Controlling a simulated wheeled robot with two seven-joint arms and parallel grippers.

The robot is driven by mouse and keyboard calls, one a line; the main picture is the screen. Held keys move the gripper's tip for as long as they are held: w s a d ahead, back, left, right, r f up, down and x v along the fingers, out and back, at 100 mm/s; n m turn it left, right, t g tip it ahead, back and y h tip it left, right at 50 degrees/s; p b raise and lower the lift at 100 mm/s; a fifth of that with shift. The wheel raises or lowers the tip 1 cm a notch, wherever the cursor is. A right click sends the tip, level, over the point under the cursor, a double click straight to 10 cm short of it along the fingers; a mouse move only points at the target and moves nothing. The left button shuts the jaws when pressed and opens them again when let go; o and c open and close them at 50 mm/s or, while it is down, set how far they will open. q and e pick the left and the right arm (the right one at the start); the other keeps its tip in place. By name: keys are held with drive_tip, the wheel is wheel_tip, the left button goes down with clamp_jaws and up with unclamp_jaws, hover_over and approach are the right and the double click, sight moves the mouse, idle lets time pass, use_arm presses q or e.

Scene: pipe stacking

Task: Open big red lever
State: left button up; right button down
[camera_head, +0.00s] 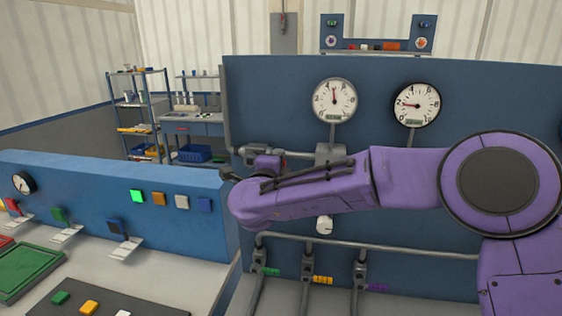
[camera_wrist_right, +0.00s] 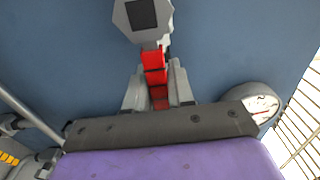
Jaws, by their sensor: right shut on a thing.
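The big red lever (camera_wrist_right: 154,66) shows in the right wrist view as a red segmented bar. It runs from a grey valve body with a dark square face (camera_wrist_right: 143,14) down between my gripper fingers. My right gripper (camera_wrist_right: 158,78) is shut on the lever, with one grey finger on each side of it. In the head view my purple right arm reaches in from the right across the blue panel (camera_head: 480,85). My left gripper is in neither view.
Two round gauges (camera_head: 334,100) (camera_head: 416,104) sit on the panel above my arm. Grey pipes (camera_head: 330,242) with green, yellow and purple handles run below it. A blue console (camera_head: 90,190) with coloured buttons stands at the left. A shelf (camera_head: 138,115) is behind.

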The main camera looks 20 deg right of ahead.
drive_tip(key=shift+a+f, duration=0.35)
drive_tip(key=shift+a, duration=0.05)
drive_tip(key=c, duration=1.1)
unclamp_jaws()
drive_tip(key=shift+s, duration=0.1)
drive_tip(key=shift+c, duration=0.2)
drive_tip(key=shift+o, duration=0.3)
drive_tip(key=shift+s+a+r, duration=0.35)
drive_tip(key=shift+a+r, duration=0.15)
drive_tip(key=shift+a, duration=0.2)
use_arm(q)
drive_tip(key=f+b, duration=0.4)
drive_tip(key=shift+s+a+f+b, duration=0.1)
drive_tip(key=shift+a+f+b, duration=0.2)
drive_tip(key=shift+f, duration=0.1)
use_arm(e)
drive_tip(key=v, duration=1)
drive_tip(key=shift+s, duration=0.2)
drive_tip(key=shift+a+f, duration=0.1)
drive_tip(key=shift+a, duration=0.1)
